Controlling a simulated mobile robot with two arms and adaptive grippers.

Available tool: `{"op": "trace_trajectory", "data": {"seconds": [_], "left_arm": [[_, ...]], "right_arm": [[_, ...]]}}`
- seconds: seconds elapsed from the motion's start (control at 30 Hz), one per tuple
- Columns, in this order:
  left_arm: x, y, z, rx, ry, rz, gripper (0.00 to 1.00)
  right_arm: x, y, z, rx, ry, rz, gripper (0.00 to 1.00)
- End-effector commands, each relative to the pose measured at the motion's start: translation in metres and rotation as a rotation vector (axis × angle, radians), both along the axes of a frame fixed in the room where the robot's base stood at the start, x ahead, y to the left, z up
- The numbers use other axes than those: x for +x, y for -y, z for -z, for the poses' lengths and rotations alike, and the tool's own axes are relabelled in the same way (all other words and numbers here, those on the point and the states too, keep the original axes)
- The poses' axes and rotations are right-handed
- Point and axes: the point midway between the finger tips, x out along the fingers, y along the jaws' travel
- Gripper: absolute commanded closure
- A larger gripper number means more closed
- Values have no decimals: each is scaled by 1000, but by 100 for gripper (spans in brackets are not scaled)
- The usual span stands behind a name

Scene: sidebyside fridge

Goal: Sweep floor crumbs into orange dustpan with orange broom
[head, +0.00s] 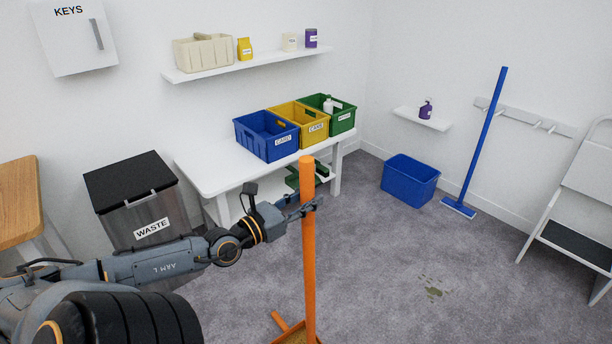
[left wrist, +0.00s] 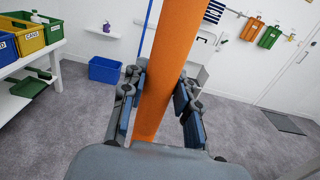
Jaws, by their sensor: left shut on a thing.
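The orange broom (head: 308,265) stands nearly upright, its lower end at the bottom edge of the head view, where part of an orange head with tan bristles shows. My left gripper (head: 307,207) is shut on the upper part of its handle. In the left wrist view the handle (left wrist: 172,60) runs between the fingers. A small patch of greenish-brown bits (head: 432,288), perhaps the crumbs, lies on the grey floor to the right of the broom. An orange dustpan-like item (left wrist: 255,27) hangs on the wall in the left wrist view. My right gripper is not in view.
A white table (head: 207,173) with blue, yellow and green bins stands behind the broom. A waste bin (head: 133,203) is at left, a blue tub (head: 410,180) and blue broom (head: 485,135) at the back wall, a step stool (head: 580,200) at right. Floor between is clear.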

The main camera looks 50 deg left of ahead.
Motion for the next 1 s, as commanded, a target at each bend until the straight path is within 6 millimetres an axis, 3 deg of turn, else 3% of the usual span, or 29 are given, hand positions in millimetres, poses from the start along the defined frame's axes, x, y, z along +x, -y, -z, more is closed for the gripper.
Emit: {"op": "trace_trajectory", "data": {"seconds": [0.17,0.53,1.0], "left_arm": [[0,8,-6,-6,5,-3,100],[1,59,-9,-8,7,-1,100],[1,122,-6,-8,6,-2,100]], "right_arm": [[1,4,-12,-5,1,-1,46],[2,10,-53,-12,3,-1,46],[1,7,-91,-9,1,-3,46]]}}
